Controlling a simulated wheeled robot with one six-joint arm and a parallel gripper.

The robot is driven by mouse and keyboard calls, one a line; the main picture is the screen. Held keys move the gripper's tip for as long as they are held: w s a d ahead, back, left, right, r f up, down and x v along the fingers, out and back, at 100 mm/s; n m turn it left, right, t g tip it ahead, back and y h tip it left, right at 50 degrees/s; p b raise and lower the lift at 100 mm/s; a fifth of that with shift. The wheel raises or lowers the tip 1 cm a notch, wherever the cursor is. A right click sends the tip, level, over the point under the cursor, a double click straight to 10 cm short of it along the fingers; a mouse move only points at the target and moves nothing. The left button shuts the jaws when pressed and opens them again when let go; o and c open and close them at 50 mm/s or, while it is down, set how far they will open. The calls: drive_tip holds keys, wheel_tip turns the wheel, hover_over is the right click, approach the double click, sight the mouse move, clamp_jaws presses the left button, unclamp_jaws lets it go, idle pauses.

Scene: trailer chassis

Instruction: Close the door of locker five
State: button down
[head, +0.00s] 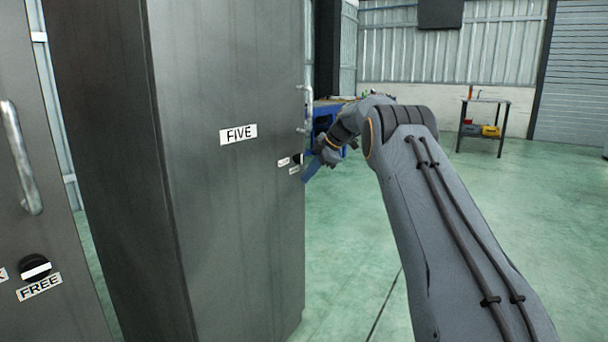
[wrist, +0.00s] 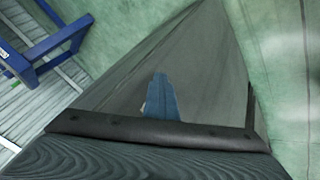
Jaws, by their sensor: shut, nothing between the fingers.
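The door of locker five (head: 235,200) is a tall grey metal panel with a white FIVE label. Its bar handle (head: 305,108) and a dark knob (head: 297,158) with small labels are at its right edge. I cannot tell from here how far it stands open. My gripper (head: 310,166) is at that right edge, close by the knob, at the end of my outstretched arm. Its blue fingers (wrist: 162,98) show together in the wrist view, shut with nothing in them, in front of a grey panel. Whether they touch the door is unclear.
Another grey door with a bar handle (head: 20,158) and a FREE label (head: 39,287) is at the far left. A blue bench or frame (head: 322,115) stands behind my gripper. A small table (head: 484,124) stands farther back. The green floor at right is clear.

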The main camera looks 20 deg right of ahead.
drive_tip(key=shift+w+a+r, duration=0.3)
drive_tip(key=shift+w+a, duration=0.3)
drive_tip(key=shift+a, duration=0.1)
drive_tip(key=s+d+r+p, duration=0.3)
drive_tip(key=s+d+r, duration=0.2)
drive_tip(key=d, duration=0.5)
wheel_tip(320, 180, up, 2)
drive_tip(key=shift+r, duration=0.15)
